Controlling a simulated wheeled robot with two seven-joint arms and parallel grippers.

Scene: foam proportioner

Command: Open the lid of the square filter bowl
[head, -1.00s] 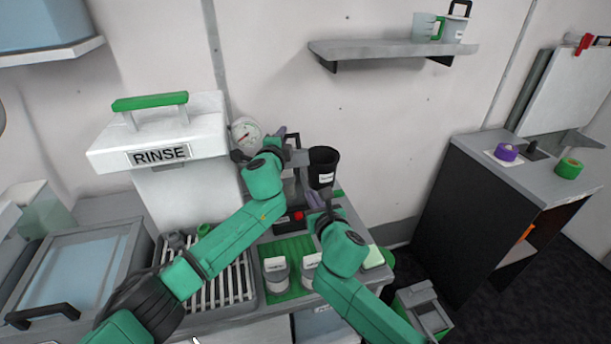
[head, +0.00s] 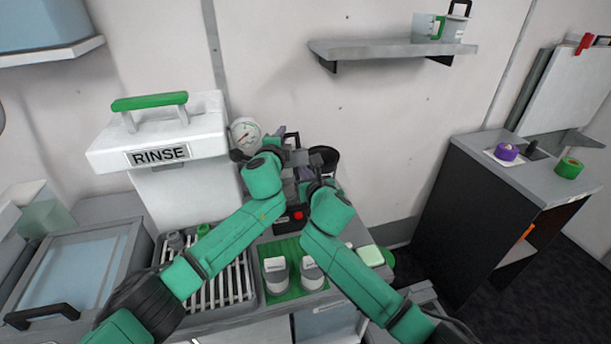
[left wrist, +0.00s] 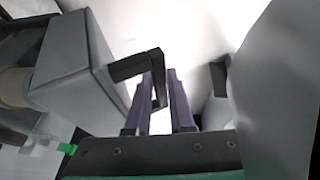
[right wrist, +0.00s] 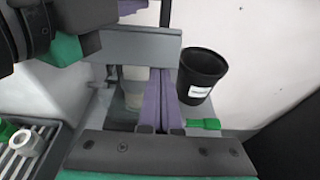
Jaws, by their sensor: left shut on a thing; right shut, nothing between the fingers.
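The square filter bowl is mostly hidden behind my arms in the head view. In the right wrist view a grey slab (right wrist: 140,45), apparently its lid, spans above a pale bowl (right wrist: 135,82). My left gripper (left wrist: 160,78) is shut on a black angled handle (left wrist: 136,64) beside a grey block (left wrist: 75,65).
A black cup (right wrist: 202,72) stands close to the right of my right fingers. A pressure gauge (head: 245,133) is left of my left gripper. The white RINSE box (head: 160,135), slatted rack (head: 215,285) and two labelled jars (head: 276,275) crowd the bench.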

